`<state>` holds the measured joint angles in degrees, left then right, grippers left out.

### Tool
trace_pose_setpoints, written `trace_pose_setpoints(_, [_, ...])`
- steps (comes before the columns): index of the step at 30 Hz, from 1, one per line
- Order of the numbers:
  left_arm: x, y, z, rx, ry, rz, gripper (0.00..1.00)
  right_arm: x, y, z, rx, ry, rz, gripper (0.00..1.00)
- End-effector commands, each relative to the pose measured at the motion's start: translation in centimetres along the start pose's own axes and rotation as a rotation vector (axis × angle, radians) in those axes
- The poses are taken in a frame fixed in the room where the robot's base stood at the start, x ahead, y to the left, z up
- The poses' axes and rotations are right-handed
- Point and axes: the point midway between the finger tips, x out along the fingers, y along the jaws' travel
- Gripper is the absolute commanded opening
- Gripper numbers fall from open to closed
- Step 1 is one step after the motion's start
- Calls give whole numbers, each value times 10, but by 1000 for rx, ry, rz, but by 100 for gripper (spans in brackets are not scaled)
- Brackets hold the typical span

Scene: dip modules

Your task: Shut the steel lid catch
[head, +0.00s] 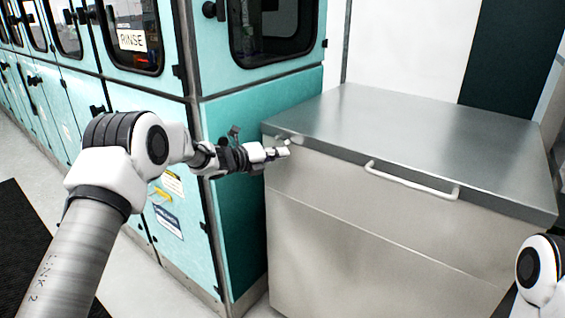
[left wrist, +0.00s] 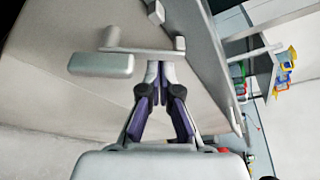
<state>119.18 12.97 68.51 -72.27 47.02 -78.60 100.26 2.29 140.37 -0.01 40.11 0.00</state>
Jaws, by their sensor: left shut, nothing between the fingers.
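The steel chest (head: 340,220) stands right of the teal machine, with its flat grey lid (head: 420,135) lying down on it. The steel lid catch (head: 296,139) is near the front left corner under the lid edge, mostly hidden behind my left gripper (head: 283,152). In the left wrist view, pale metal catch parts (left wrist: 101,65) stand out from the chest front: a rounded block, a thin bar and small posts. My left gripper (left wrist: 160,72) is shut and empty, its tips close to the bar. I cannot tell whether they touch. My right gripper is out of view.
A pale bar handle (head: 412,181) sticks out from the lid's front edge, right of the catch. The teal machine (head: 240,120) stands close on the left, with windows and dark latches. Open floor (head: 150,285) lies in front of it, with a dark mat (head: 20,240).

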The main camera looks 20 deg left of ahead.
Motion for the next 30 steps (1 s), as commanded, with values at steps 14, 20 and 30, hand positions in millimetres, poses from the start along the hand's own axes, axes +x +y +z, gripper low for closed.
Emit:
trace_pose_setpoints(14, [-7, 0, 20, -402, 0, -140, 0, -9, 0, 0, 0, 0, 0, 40])
trace_pose_setpoints(20, [-9, 0, 26, -482, -1, -170, 0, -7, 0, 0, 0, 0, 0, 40])
trace_pose_setpoints(30, [-10, 2, 30, -480, 0, -168, 0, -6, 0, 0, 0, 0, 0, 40])
